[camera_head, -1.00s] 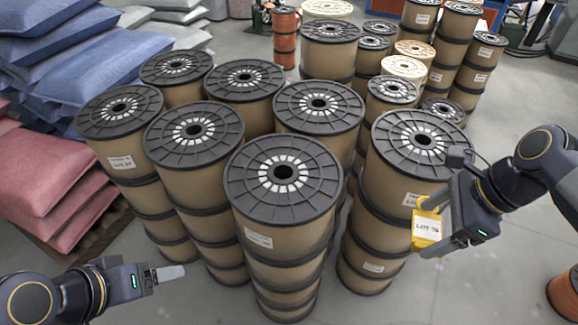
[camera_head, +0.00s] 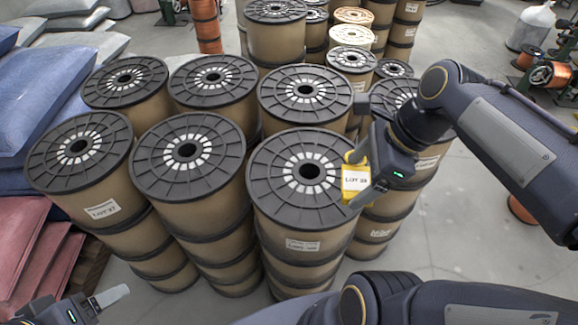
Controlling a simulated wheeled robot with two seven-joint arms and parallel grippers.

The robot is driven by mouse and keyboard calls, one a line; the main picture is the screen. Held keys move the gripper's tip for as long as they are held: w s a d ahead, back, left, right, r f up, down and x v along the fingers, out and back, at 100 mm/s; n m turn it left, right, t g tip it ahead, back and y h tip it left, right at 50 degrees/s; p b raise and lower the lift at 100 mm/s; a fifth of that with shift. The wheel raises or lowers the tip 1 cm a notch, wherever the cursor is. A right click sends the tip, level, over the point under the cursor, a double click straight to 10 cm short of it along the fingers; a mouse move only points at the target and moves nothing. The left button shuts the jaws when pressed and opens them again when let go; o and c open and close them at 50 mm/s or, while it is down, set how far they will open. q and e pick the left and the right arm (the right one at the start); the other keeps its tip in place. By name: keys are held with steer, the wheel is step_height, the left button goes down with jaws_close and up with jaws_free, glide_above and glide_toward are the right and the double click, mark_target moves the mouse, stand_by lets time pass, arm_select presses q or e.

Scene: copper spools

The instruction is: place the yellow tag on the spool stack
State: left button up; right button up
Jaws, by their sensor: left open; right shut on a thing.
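The yellow tag (camera_head: 354,181) has a white label with black "LOT" lettering. My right gripper (camera_head: 357,178) is shut on it and holds it at the right edge of the front spool stack's top (camera_head: 308,172). I cannot tell whether the tag touches the spool. The stack is several tan spools with black flanges, standing upright, with a white label on its side. My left gripper (camera_head: 107,300) is low at the bottom left, empty and open, apart from the stacks; part of it is cut off by the frame.
More spool stacks stand close behind and to the left, such as the middle one (camera_head: 188,151) and the left one (camera_head: 80,147). Blue and pink sacks (camera_head: 45,120) are piled at the left. Grey floor (camera_head: 470,215) is free at the right.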

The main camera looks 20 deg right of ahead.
steer(key=w+f, duration=0.4)
steer(key=w, duration=0.4)
glide_above(305, 177)
steer(key=s+d, duration=0.1)
steer(key=f, duration=0.5)
steer(key=shift+s+d+f+p, duration=0.1)
steer(key=shift+s+d+p, duration=0.1)
steer(key=shift+p, duration=0.1)
steer(key=shift+w+f, duration=0.15)
steer(key=shift+f, duration=0.1)
steer(key=shift+w+f, duration=0.1)
steer(key=shift+f, duration=1.5)
steer(key=shift+f, duration=0.1)
